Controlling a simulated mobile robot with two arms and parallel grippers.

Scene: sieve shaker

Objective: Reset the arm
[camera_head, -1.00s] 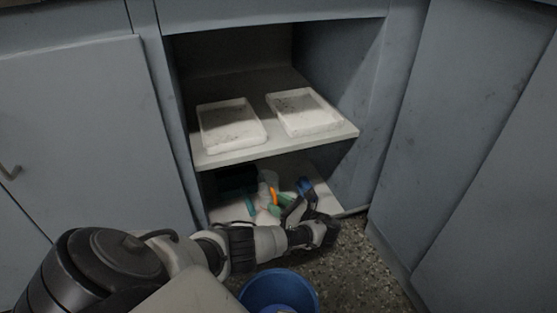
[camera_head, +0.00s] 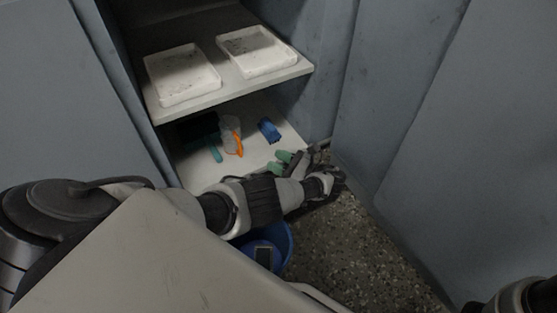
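My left arm comes in from the left and reaches across in front of the open cabinet. My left gripper (camera_head: 318,165) is at the front right corner of the lower shelf. Its fingers are small and dark here, and I cannot tell whether they are open or shut. A green item (camera_head: 283,158) lies on the shelf just left of the fingers. I cannot tell whether they touch. A dark part of my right arm shows at the bottom right corner, but its gripper is out of view.
The lower shelf (camera_head: 195,175) holds a blue item (camera_head: 268,129), an orange-and-clear item (camera_head: 232,140) and a dark teal brush-like item (camera_head: 213,150). Two white trays (camera_head: 181,76) (camera_head: 257,52) sit on the upper shelf. A blue bucket (camera_head: 284,243) stands below my arm. Speckled floor (camera_head: 350,240) is open at right.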

